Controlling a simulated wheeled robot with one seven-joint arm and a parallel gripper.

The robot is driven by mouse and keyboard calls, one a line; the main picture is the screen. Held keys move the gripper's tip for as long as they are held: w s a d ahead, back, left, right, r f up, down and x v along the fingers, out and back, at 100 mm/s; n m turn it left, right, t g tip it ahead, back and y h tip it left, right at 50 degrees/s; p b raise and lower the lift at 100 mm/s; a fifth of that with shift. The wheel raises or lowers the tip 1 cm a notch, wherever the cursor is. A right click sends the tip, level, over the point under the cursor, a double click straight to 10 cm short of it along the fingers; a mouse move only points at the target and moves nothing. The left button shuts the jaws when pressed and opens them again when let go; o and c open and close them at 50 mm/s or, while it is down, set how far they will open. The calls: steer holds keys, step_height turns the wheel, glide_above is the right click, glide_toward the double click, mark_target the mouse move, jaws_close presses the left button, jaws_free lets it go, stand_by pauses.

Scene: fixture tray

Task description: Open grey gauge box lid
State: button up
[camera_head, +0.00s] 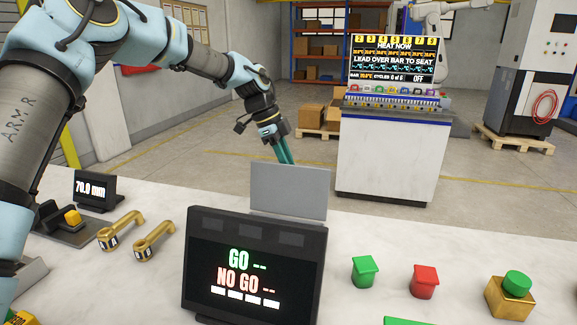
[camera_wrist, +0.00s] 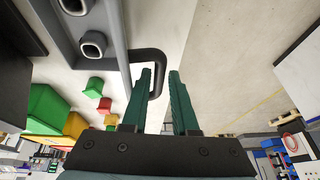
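A plain grey panel (camera_head: 290,190), which looks like the gauge box lid, stands upright behind the dark GO / NO GO display (camera_head: 253,268). The display hides the lower part of the panel and whatever is below it. My gripper (camera_head: 283,152) points down just behind the panel's top edge, its fingertips partly hidden. In the wrist view, my gripper (camera_wrist: 159,75) has its two teal fingers apart. A dark bent handle (camera_wrist: 151,57) on a grey edge (camera_wrist: 119,45) reaches to the fingertips, close to the left finger. I cannot tell whether they touch.
Two brass gauge pieces (camera_head: 121,231) (camera_head: 154,241) and a 70.0 mm readout (camera_head: 95,191) lie left. A green block (camera_head: 364,272), a red block (camera_head: 425,282) and a brass block with a green top (camera_head: 510,296) stand right.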

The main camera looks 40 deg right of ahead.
steer(key=b+v, duration=0.2)
steer(key=v, duration=0.8)
steer(key=shift+r+b, duration=0.3)
steer(key=shift+r, duration=0.1)
steer(key=shift+w, duration=0.1)
